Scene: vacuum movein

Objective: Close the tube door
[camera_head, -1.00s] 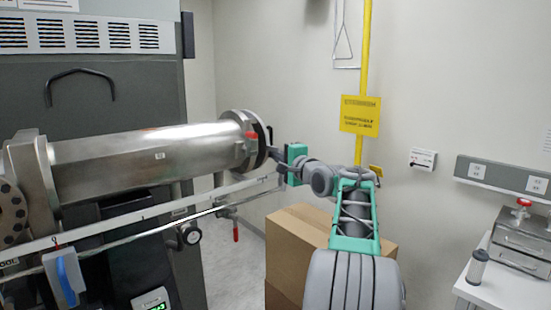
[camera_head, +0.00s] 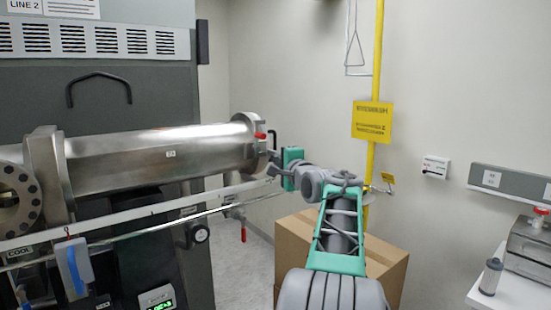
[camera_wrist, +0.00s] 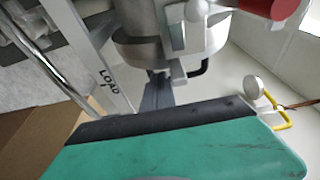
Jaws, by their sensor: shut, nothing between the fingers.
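The steel tube (camera_head: 160,153) lies horizontally across the left of the head view. Its right end (camera_head: 256,142) carries a flange with a red knob (camera_head: 260,135) and a dark handle (camera_head: 272,141). The door at this end appears against or very near the flange; the head view does not show whether it is fully closed. My gripper (camera_head: 273,171) is just right of and slightly below that end. In the wrist view, my shut, empty fingers (camera_wrist: 158,92) point at the metal tube end (camera_wrist: 170,45), close to a black handle (camera_wrist: 198,68). Contact cannot be told.
A rail (camera_head: 140,214) runs below the tube. Cardboard boxes (camera_head: 300,245) stand below my arm. A yellow pole (camera_head: 377,60) with a sign (camera_head: 371,121) stands behind it. A white side table (camera_head: 510,290) is at the right.

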